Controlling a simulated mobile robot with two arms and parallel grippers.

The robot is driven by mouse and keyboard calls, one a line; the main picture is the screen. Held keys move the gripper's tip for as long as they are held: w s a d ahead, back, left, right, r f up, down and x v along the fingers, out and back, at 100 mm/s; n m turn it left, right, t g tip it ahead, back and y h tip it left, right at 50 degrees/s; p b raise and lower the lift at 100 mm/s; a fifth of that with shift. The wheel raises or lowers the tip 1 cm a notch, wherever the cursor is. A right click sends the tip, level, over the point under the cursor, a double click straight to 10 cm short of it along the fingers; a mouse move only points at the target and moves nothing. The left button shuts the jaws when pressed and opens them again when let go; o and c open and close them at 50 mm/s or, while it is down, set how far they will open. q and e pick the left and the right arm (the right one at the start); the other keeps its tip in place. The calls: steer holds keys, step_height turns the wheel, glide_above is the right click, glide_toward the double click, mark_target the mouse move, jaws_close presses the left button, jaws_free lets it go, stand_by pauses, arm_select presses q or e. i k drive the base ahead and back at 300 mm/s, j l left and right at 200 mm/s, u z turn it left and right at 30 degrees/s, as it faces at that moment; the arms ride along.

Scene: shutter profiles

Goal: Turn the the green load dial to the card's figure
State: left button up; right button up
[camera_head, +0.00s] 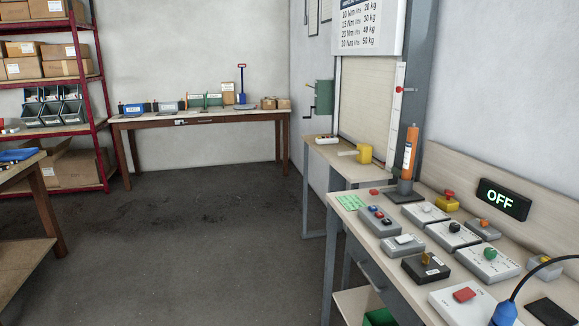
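The green load dial (490,254) sits on a light grey box on the bench at the right. Its pointer and scale marks are too small to read. A small green card (350,202) with fine print lies at the bench's back left corner; I cannot read its figure. A white chart (368,25) above the shutter lists Nm values beside 20, 30, 40 and 50 kg; its top is cut off. Neither of my grippers is in view.
A display (503,199) reads OFF. A blue object (505,314) with a black cable is in front. The floor (200,240) is clear.

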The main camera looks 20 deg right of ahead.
mark_target(490, 252)
steer(key=i+j+z, duration=0.2)
steer(key=i, duration=0.25)
steer(key=i+z, duration=0.2)
steer(key=i, duration=0.25)
steer(key=i+j+z, duration=0.2)
steer(key=i, duration=0.25)
steer(key=i+j+z, duration=0.15)
steer(key=z, duration=0.25)
steer(key=i+j+z, duration=0.25)
steer(key=z, duration=0.15)
steer(key=i+j+z, duration=0.2)
steer(key=j+z, duration=0.2)
steer(key=i+j+z, duration=0.15)
steer(key=z, duration=0.3)
steer(key=j+z, duration=0.6)
steer(key=j, duration=0.3)
steer(key=i+l, duration=0.35)
steer(key=l+z, duration=0.05)
